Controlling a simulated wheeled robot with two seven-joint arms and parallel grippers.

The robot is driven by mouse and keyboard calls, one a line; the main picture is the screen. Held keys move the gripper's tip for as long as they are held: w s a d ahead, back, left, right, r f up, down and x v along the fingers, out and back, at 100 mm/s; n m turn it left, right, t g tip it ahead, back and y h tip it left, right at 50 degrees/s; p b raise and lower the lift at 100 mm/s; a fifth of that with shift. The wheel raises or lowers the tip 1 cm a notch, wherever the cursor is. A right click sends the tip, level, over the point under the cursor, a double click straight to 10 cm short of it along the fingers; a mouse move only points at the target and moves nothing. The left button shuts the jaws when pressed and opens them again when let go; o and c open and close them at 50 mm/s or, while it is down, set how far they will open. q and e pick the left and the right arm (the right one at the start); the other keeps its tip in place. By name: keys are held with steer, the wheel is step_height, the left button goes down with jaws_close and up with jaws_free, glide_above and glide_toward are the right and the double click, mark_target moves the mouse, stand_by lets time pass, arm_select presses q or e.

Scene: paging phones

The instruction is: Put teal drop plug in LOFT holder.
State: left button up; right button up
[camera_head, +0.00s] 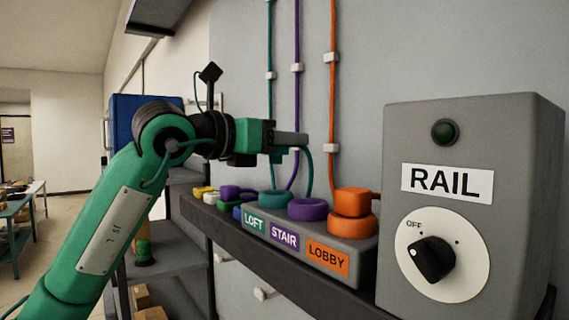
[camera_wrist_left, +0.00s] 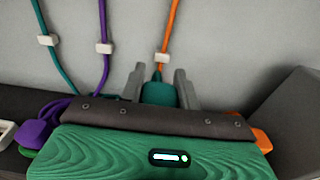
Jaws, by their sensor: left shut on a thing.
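My left gripper (camera_head: 292,140) is shut on the teal drop plug (camera_wrist_left: 158,94), which sits between the two fingers in the left wrist view. In the head view the fingers hide most of the plug, and a teal part (camera_head: 277,158) shows below them. A teal cord loops down beside the fingers. The gripper is above the holder block, with a gap between the plug and the teal ring of the LOFT holder (camera_head: 274,199). No plug shows on that ring. My right gripper is not in view.
The purple STAIR ring (camera_head: 307,209) looks empty. An orange plug (camera_head: 351,201) sits on the orange LOBBY ring (camera_head: 353,226). A purple plug (camera_head: 236,192) and several other coloured pieces lie left of the block on the ledge. The grey RAIL box (camera_head: 460,118) stands to the right.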

mark_target(284, 192)
arm_select(q)
steer(key=shift+f+p, duration=0.75)
steer(key=shift+f, duration=1.95)
steer(key=shift+f+b, duration=0.25)
steer(key=shift+b, duration=0.15)
steer(key=o, duration=1)
